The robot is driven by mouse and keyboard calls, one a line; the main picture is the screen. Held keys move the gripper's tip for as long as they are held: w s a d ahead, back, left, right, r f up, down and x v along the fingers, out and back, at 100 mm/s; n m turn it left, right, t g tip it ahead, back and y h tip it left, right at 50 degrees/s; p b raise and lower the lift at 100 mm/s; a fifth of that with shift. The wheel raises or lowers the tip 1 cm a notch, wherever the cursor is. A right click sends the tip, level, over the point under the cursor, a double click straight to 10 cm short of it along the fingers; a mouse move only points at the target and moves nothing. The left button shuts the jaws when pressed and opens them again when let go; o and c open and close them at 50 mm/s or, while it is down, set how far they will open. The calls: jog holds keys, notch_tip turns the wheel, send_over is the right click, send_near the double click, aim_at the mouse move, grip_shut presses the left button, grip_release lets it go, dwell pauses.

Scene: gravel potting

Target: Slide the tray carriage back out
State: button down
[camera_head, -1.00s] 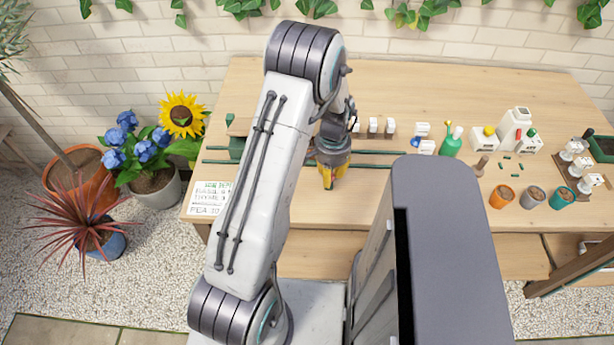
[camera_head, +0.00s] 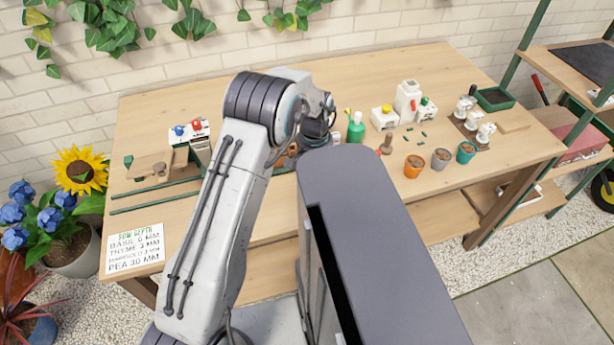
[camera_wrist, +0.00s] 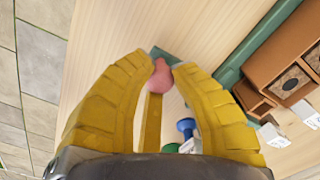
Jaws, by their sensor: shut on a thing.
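In the wrist view my gripper (camera_wrist: 160,68) has its yellow fingers closed around a small pink-red knob (camera_wrist: 159,78). I cannot tell whether this knob is joined to the carriage. A brown tray with square cells (camera_wrist: 262,62), which looks like the tray carriage, lies to the right, apart from my fingertips. A green rail (camera_wrist: 247,45) runs along its near side. In the head view green rails (camera_head: 152,190) lie on the left of the bench and run behind my arm. My arm hides most of the gripper and the tray there.
The wooden bench (camera_head: 235,205) holds a sowing-depth card (camera_head: 134,250) at front left. A green bottle (camera_head: 356,128), white containers (camera_head: 407,100) and several small pots, one orange (camera_head: 414,166), stand to the right. Blue and green items (camera_wrist: 186,126) show below the fingers in the wrist view.

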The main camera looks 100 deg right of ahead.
jog(key=shift+a+f, duration=0.1)
jog(key=shift+f, duration=0.05)
jog(key=c, duration=1)
grip_release()
jog(key=shift+s, duration=0.1)
jog(key=shift+c, duration=0.2)
notch_tip(320, 180, up, 12)
dwell(0.5)
